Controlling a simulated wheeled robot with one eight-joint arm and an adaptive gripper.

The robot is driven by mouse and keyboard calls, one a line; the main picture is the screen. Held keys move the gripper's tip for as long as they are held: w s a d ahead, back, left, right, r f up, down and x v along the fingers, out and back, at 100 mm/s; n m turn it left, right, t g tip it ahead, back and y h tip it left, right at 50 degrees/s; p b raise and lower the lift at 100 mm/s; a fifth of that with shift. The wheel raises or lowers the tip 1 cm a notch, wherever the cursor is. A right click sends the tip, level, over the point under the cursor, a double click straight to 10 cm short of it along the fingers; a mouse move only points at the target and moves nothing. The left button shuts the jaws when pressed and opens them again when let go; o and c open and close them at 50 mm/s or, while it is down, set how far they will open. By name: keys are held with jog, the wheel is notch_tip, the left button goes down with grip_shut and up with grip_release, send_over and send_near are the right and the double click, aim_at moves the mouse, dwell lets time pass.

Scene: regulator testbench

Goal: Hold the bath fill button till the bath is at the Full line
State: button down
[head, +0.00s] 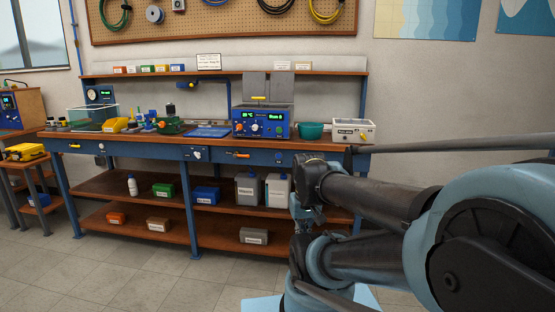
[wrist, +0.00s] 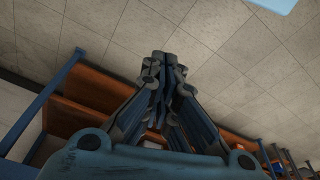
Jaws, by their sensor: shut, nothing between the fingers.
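A blue instrument box (head: 262,122) with lit green displays, knobs and small buttons stands on the workbench, right of its middle. A clear glass tank (head: 92,113) stands at the bench's left end. I cannot tell from here which of them is the bath, and neither the fill button nor the Full line can be made out. My gripper (wrist: 167,64) is shut and empty in the wrist view. It is away from the bench top, with floor tiles and the bench's lower shelves beyond it.
The tiled floor (head: 130,262) in front is clear.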

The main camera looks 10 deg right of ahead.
aim_at(279, 156)
jog(key=w+r+n+t, duration=0.15)
jog(key=w+r, duration=0.25)
jog(key=w, duration=0.8)
jog(key=w+r+t, duration=0.2)
jog(key=w+r, duration=0.2)
jog(key=w, duration=0.7)
jog(key=w+f+n+t, duration=0.1)
jog(key=w+f+t, duration=0.1)
jog(key=w, duration=1.1)
jog(key=w+f+n+t, duration=0.1)
jog(key=w+f, duration=0.1)
jog(key=w, duration=1.1)
jog(key=shift+w+a+t, duration=0.35)
jog(key=shift+a, duration=0.1)
jog(key=shift+w, duration=0.1)
jog(key=shift+w+d, duration=0.45)
jog(key=shift+w, duration=0.9)
jog(key=shift+w+d, duration=0.5)
jog(key=shift+w, duration=0.9)
jog(key=shift+w+d, duration=0.45)
jog(key=shift+w, duration=0.9)
jog(key=shift+w, duration=0.1)
